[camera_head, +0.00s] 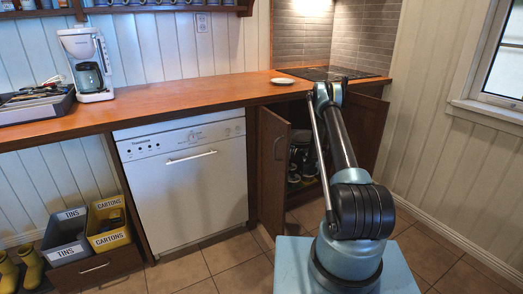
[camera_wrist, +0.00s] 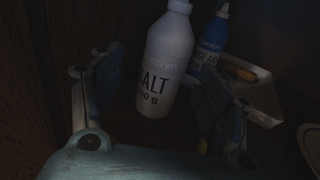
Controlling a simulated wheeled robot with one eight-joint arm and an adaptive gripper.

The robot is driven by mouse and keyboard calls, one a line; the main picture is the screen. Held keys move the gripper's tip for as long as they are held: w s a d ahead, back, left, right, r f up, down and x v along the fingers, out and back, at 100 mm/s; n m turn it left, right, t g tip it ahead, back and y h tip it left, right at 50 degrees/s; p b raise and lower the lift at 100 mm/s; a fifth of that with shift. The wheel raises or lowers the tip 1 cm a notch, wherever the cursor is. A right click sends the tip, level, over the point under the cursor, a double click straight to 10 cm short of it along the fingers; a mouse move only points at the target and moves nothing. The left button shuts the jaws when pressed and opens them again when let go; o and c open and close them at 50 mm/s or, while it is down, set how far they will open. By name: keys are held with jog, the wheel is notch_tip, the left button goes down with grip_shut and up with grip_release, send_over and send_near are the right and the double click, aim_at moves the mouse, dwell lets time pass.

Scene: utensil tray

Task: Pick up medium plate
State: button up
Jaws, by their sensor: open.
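I see no grip on anything. In the head view the gripper itself is hidden behind my arm, and no plate is clear in the dark wrist view.
The cabinet door (camera_head: 274,170) stands open, with dark items inside. A blue bottle (camera_wrist: 214,42) and a pale box-like thing (camera_wrist: 262,112) are beside the salt. A coffee maker (camera_head: 86,65) stands on the counter's left. The counter (camera_head: 190,94) is clear between it and the plate.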

jog(key=x, duration=0.5)
jog(key=shift+w+d+r, duration=0.1)
jog(key=shift+w, duration=0.15)
grip_shut()
